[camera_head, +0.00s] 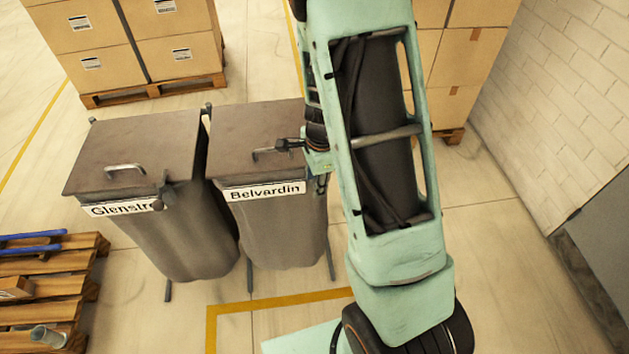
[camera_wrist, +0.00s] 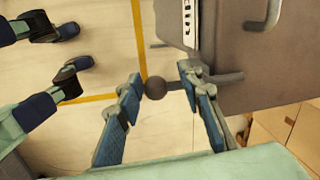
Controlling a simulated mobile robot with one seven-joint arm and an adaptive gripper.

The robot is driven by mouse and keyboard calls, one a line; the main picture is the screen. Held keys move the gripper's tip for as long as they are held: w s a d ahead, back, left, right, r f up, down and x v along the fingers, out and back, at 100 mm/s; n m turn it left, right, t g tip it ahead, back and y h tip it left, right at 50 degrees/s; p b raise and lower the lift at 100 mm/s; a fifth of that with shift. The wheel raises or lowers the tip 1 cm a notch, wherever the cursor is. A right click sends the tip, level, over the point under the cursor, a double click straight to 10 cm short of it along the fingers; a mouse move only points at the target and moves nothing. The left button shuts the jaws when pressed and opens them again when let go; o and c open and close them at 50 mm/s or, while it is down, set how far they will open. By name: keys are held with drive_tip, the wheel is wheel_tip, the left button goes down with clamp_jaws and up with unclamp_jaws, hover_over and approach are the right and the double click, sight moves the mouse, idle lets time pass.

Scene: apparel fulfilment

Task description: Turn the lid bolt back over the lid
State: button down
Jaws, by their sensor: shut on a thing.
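The Belvardin bin (camera_head: 280,230) is grey-brown with a flat lid (camera_head: 245,130), which lies closed. In the wrist view the lid (camera_wrist: 240,50) fills the right side. The lid bolt shows there as a dark round knob (camera_wrist: 155,88) on a short rod, near the lid's corner. My gripper (camera_wrist: 160,78) has one blue finger on each side of the knob and is shut on the bolt. In the head view my gripper (camera_head: 320,178) is at the bin's right front corner, where my arm hides the bolt.
The Glenstre bin (camera_head: 180,240) stands close on the left, with a lid handle and its own dark knob. A pallet (camera_head: 40,290) lies at the lower left. Boxes on pallets (camera_head: 130,45) stand behind. A white brick wall (camera_head: 560,110) is at the right.

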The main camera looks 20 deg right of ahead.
drive_tip(key=shift+w+d+r+t, duration=0.15)
drive_tip(key=shift+w+d+r, duration=0.15)
drive_tip(key=shift+w, duration=0.2)
drive_tip(key=shift+w+d+r+t, duration=0.15)
drive_tip(key=shift+w+d, duration=0.15)
drive_tip(key=shift+w, duration=0.2)
drive_tip(key=c, duration=0.6)
unclamp_jaws()
drive_tip(key=shift+w+d+f, duration=0.1)
drive_tip(key=shift+w+d, duration=0.05)
drive_tip(key=shift+c, duration=0.2)
drive_tip(key=shift+o, duration=0.2)
drive_tip(key=shift+a+f, duration=0.15)
drive_tip(key=shift+a, duration=0.1)
drive_tip(key=v, duration=1.2)
drive_tip(key=shift+c, duration=0.7)
